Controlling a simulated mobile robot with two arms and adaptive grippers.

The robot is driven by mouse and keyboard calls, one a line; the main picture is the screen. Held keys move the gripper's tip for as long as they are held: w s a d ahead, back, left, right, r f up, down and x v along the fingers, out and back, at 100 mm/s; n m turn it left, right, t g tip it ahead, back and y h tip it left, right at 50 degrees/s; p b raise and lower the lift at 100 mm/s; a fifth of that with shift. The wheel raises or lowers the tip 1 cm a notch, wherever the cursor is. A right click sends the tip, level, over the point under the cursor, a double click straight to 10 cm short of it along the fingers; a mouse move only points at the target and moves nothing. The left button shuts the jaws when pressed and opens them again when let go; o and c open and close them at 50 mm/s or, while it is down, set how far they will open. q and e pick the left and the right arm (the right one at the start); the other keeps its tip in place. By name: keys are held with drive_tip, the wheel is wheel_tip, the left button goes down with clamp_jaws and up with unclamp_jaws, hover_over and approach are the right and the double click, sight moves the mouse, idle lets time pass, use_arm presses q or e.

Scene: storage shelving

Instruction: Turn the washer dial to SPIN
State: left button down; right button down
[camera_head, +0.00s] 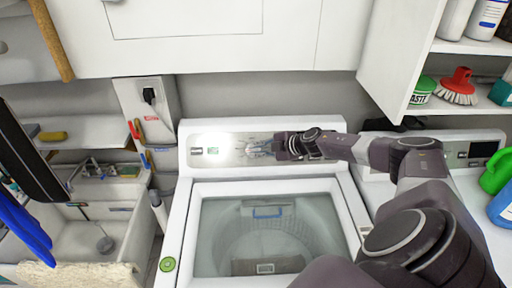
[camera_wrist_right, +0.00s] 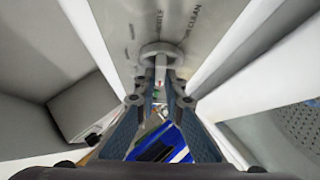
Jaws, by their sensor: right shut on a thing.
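The white top-loading washer (camera_head: 182,215) stands in the middle of the head view, with a silvery control panel (camera_head: 228,152) along its back. My right gripper (camera_head: 258,148) reaches across the panel from the right and covers the dial there. In the right wrist view, the grey round dial (camera_wrist_right: 162,48) shows on the panel, with lettering around it, including "CLEAN". My right gripper (camera_wrist_right: 160,82) is shut on the dial's narrow grip. The dial's pointer and the SPIN mark cannot be made out. My left gripper is not in view.
The washer's tub (camera_head: 268,230) lies below the panel under a clear lid. A utility sink (camera_head: 95,225) stands at left and a second appliance (camera_head: 470,150) at right. A white cabinet (camera_head: 190,50) hangs above the panel. A shelf (camera_head: 470,110) with bottles and a red brush is at upper right.

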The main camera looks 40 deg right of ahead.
drive_tip(key=n+g, duration=0.2)
drive_tip(key=shift+w+d+r+n, duration=0.1)
drive_tip(key=shift+w+r+n, duration=0.1)
drive_tip(key=shift+n, duration=0.2)
drive_tip(key=shift+n+g, duration=0.8)
drive_tip(key=shift+f+y, duration=0.1)
drive_tip(key=shift+y, duration=0.2)
drive_tip(key=c, duration=2.3)
unclamp_jaws()
drive_tip(key=v, duration=1.2)
